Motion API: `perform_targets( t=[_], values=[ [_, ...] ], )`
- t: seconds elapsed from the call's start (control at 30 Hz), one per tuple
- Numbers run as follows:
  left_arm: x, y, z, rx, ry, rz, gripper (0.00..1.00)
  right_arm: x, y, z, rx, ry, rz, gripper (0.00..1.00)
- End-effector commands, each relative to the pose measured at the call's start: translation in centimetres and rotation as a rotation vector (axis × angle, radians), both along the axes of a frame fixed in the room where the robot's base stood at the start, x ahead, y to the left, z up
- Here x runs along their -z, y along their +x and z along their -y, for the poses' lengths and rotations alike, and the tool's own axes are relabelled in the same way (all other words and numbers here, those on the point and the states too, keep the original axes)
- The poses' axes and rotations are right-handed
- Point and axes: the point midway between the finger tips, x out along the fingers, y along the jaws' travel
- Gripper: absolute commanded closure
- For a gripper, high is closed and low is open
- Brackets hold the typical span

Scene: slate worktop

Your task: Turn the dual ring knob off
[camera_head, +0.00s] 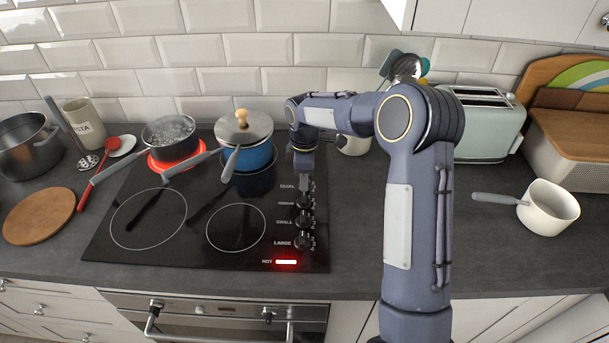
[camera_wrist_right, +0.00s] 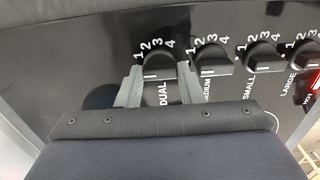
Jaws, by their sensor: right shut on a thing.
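The black dual ring knob (camera_wrist_right: 160,66) is beside its DUAL label, with numbers 1 to 4 around it, in the right wrist view. My right gripper (camera_wrist_right: 159,72) has one grey finger on each side of the knob and is shut on it. In the head view my right gripper (camera_head: 304,180) reaches down to the far end of the knob row and hides most of this knob. A white mark shows near the knob's label side; its exact setting is hard to read. My left gripper is not in view.
The medium knob (camera_wrist_right: 212,58) sits close beside the right finger. Small and large knobs follow. On the black cooktop (camera_head: 180,256), a steaming pot (camera_head: 170,140) stands on a red-glowing ring, with a blue lidded pot (camera_head: 252,158) near my gripper. The hot light (camera_head: 286,262) is lit.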

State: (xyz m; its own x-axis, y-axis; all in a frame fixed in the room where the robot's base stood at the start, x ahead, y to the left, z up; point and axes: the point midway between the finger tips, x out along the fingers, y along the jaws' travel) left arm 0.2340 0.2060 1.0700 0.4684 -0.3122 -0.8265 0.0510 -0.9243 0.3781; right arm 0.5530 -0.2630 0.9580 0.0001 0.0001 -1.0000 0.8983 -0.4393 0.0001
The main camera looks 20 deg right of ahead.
Motion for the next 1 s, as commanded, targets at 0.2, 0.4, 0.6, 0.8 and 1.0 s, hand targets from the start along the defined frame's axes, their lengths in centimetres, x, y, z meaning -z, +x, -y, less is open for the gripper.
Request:
perform_targets(
  t=[0.2, 0.4, 0.6, 0.8, 1.0],
  values=[
    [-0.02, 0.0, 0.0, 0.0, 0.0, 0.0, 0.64, 0.01, 0.02, 0.01, -0.022, 0.0, 0.001, 0.89],
    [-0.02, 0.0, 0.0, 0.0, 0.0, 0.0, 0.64, 0.01, 0.01, 0.0, -0.023, 0.0, 0.001, 0.89],
    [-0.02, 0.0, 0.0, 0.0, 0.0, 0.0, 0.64, 0.01, 0.01, 0.0, -0.022, 0.0, 0.001, 0.56],
    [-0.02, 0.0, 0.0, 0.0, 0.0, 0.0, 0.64, 0.01, 0.0, 0.0, -0.021, 0.0, 0.0, 0.45],
    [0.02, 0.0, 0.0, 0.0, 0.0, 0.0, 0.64, -0.21, 0.04, 0.0, -0.02, 0.0, 0.001, 0.45]
  ],
)
